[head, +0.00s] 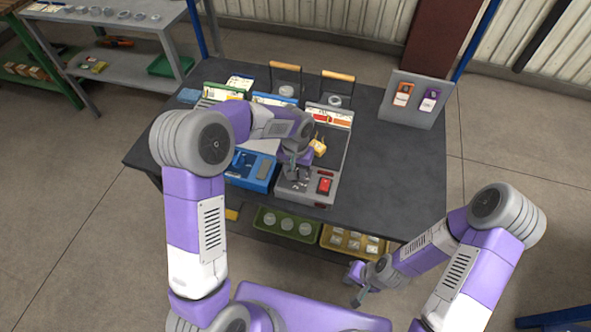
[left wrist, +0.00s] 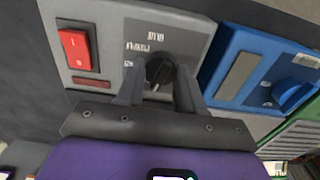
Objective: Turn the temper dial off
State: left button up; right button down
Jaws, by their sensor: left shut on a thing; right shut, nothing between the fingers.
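A grey unit (head: 294,190) stands at the table's front edge, with a red switch (head: 324,185). In the left wrist view a black round dial (left wrist: 160,70) sits on its grey front panel (left wrist: 195,35), beside small white markings that I cannot read. My left gripper (left wrist: 158,88) is shut on this black dial, one finger on each side. In the head view my left gripper (head: 293,173) hides the dial. A blue unit (head: 252,165) next to it has a blue dial (left wrist: 291,92). My right gripper (head: 360,287) is shut and empty, low in front of the table.
A grey board with tags (head: 416,97) stands at the table's right rear. A green bin (head: 286,226) and a yellow bin (head: 352,241) sit below the table. The dark tabletop (head: 392,160) is clear at right.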

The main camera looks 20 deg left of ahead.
pick_arm(q)
jog(key=shift+n, duration=1.5)
jog(key=o, duration=1)
jog(key=shift+o, duration=0.2)
notch_tip(320, 180, up, 8)
jog(key=p, duration=0.3)
jog(key=shift+f, duration=0.2)
